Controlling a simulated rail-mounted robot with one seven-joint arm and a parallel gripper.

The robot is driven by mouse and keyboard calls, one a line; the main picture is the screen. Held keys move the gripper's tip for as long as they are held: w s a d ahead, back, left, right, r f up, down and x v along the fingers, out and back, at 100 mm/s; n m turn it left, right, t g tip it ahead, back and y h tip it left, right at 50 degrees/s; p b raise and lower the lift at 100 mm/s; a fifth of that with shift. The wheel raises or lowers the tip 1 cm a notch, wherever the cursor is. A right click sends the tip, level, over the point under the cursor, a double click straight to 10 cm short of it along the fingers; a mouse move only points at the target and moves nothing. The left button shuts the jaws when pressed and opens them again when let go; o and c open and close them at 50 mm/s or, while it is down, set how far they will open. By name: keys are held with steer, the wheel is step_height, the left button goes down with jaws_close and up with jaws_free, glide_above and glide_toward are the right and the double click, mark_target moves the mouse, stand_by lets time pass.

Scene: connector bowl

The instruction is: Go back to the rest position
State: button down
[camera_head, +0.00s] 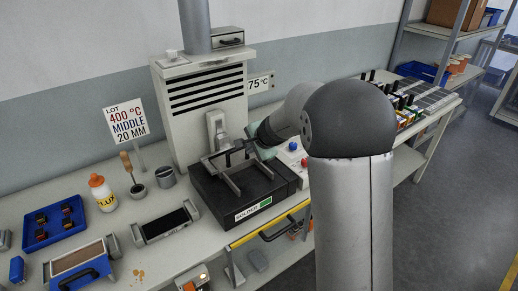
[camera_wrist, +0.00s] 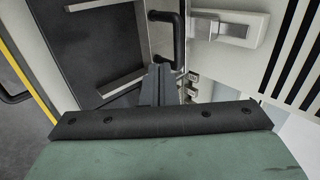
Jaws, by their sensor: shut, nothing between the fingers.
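My gripper (camera_wrist: 159,72) shows in the wrist view with its two grey fingers together and nothing between them. The fingertips appear close to a black bar handle (camera_wrist: 165,38); I cannot tell whether they touch it. My wrist and hand partly hide the box's back right area, and the fingertips are hard to make out there.
A vented white machine (camera_head: 205,95) with a grey column stands behind the box. A flux bottle (camera_head: 102,192), blue tray (camera_head: 54,224) and sign (camera_head: 126,121) are on the left. Colored knobs (camera_head: 293,146) sit right of the box. A shelf rack (camera_head: 440,35) stands back right.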

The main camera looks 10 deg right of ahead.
steer(key=s+r+n+g, duration=0.35)
steer(key=s+n, duration=0.35)
steer(key=s, duration=1.5)
steer(key=s+d+f+n+g+h, duration=0.1)
steer(key=s+d+n, duration=0.1)
steer(key=s, duration=0.7)
steer(key=s+d+f+n+g+h, duration=0.2)
steer(key=s+n, duration=0.2)
steer(key=s, duration=0.5)
steer(key=shift+d+f, duration=0.3)
steer(key=shift+w+a, duration=0.1)
